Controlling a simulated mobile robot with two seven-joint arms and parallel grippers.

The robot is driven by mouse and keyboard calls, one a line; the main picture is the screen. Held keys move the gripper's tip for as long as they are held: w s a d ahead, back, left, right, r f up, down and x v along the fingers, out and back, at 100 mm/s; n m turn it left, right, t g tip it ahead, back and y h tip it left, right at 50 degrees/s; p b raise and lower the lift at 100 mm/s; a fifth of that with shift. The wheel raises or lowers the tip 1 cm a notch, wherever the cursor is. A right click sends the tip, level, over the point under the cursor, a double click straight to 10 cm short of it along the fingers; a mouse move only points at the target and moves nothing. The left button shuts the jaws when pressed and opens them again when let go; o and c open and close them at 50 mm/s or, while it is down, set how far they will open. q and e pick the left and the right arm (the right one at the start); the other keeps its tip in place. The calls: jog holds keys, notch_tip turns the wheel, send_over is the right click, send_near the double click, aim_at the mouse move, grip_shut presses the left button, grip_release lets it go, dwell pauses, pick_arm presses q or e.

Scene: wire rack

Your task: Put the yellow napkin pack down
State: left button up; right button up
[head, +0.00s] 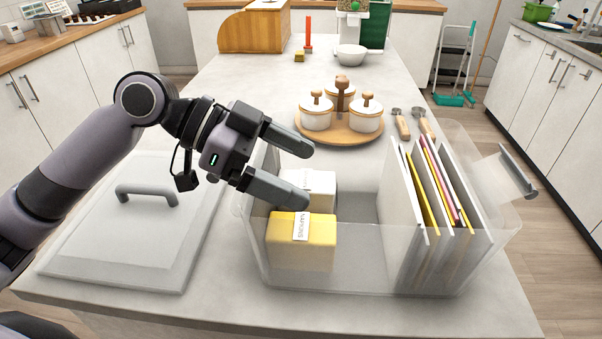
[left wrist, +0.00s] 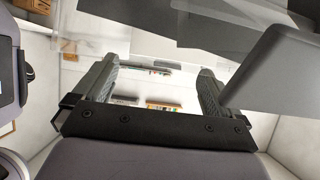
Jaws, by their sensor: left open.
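The yellow napkin pack (head: 318,242), with a white "NAPKINS" label band, sits in the left front part of the clear plastic bin (head: 345,272) in the head view. A white pack (head: 321,183) is right behind it, partly hidden by my gripper. My left gripper (head: 308,175) is open over the left side of the bin, its fingers pointing right. The lower finger is just above and behind the yellow pack, and nothing shows held. Both fingers also show apart in the left wrist view (left wrist: 160,72). My right gripper is not in view.
Upright folders (head: 436,205) fill the bin's right side; its middle floor is clear. A grey lid (head: 135,225) with a handle lies left of the bin. A round wooden tray (head: 339,136) with lidded jars stands behind. Two wooden-handled utensils (head: 403,126) lie behind the folders.

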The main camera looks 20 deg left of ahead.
pick_arm(q)
jog(key=b+v, duration=0.1)
jog(key=v, duration=0.9)
jog(key=shift+a, duration=0.2)
jog(key=shift+s+r, duration=0.1)
jog(key=shift+s, duration=0.05)
